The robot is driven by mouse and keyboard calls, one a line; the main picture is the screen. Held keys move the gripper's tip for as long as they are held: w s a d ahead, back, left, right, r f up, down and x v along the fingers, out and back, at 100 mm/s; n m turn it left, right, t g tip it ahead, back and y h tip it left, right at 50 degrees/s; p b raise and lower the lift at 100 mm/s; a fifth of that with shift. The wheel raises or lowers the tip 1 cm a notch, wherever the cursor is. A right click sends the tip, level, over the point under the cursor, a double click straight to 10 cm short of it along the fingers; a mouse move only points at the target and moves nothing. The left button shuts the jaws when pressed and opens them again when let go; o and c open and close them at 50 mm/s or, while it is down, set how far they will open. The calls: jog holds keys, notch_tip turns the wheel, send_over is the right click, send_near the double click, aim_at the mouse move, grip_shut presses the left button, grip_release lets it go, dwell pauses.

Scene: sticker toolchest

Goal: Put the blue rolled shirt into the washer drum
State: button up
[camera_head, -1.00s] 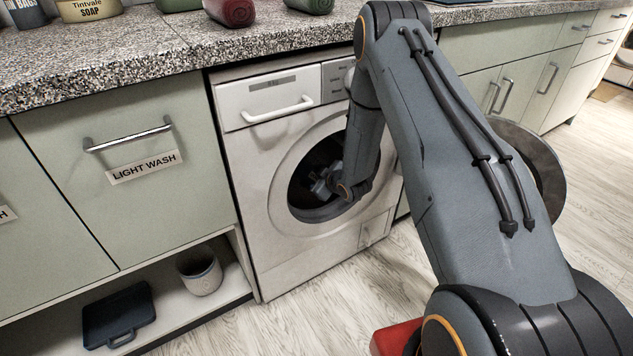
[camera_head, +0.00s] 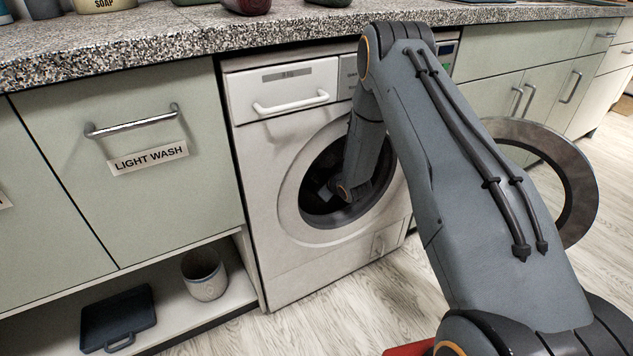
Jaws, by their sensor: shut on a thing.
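The white washer (camera_head: 290,180) stands under the counter, with its round drum opening (camera_head: 318,222) facing me. Its round door (camera_head: 578,205) hangs open on the right, partly behind my arm. My arm reaches in through the opening. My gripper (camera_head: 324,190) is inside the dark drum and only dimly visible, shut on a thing. That thing is too dark to make out; I take it to be the blue rolled shirt, which I see nowhere else.
A drawer marked LIGHT WASH (camera_head: 150,158) is left of the washer. A shelf below it holds a dark tray (camera_head: 118,318) and a grey cup (camera_head: 204,276). Rolled items and a soap container stand on the speckled counter (camera_head: 200,45).

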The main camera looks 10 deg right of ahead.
jog(key=o, duration=1.2)
jog(key=shift+s, duration=0.1)
jog(key=p+v, duration=0.2)
jog(key=v, duration=0.5)
jog(key=shift+s+r+p, duration=0.25)
jog(key=shift+p, duration=0.05)
jog(key=shift+d+r, duration=0.1)
